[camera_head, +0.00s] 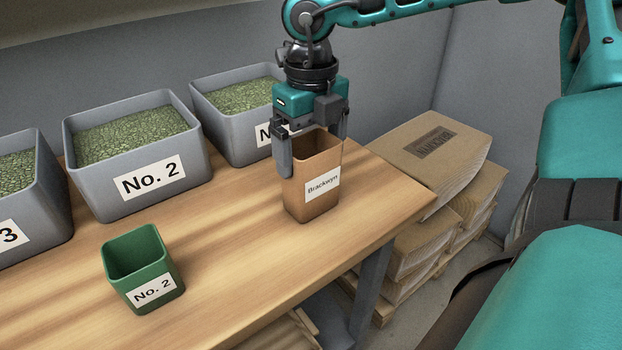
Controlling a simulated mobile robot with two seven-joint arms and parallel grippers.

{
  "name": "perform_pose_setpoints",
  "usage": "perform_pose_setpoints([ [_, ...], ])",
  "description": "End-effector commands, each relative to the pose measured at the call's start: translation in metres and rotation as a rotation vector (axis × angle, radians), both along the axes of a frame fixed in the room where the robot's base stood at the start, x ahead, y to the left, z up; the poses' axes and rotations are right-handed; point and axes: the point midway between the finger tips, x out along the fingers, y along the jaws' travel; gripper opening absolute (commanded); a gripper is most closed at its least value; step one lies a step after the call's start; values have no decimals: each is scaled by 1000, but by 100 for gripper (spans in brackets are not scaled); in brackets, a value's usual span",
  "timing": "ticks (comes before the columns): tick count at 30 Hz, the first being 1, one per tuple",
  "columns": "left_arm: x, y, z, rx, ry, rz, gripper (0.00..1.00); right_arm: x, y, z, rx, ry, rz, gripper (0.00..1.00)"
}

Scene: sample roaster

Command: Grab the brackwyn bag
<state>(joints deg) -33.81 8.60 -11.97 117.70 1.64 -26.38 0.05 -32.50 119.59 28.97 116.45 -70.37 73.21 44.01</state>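The brackwyn bag (315,196) is an open-topped, brown, box-shaped bag with a white "Brackwyn" label. It stands upright on the wooden table near the right end. My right gripper (315,157) is over it, pointing down, with its fingers apart. One finger is at the bag's left side, and the other shows at its right side, partly hidden. Whether the fingers touch the bag I cannot tell. My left gripper is not in view.
A green "No. 2" container (118,257) stands at the front left of the wooden table (235,260). Grey bins of green beans, including "No. 2" (110,196), line the back. Stacked brown sacks (412,146) stand beyond the table's right edge. The table between container and bag is clear.

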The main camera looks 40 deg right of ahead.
Motion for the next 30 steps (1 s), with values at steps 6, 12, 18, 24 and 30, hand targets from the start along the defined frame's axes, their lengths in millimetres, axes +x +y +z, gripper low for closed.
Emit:
perform_pose_setpoints([
  [6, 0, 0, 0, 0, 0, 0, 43, 0, 0, 0, 0, 0, 0, 69],
  [12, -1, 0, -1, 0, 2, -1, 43, 0, 0, 1, -1, 0, 0, 50],
  [18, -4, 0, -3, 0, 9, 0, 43, 0, 0, 1, 0, -1, 0, 44],
  [24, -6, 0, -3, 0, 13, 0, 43, 1, 0, 5, -1, -2, 0, 44],
  [30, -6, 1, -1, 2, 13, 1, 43, 1, 0, 28, -1, -5, 0, 44],
])
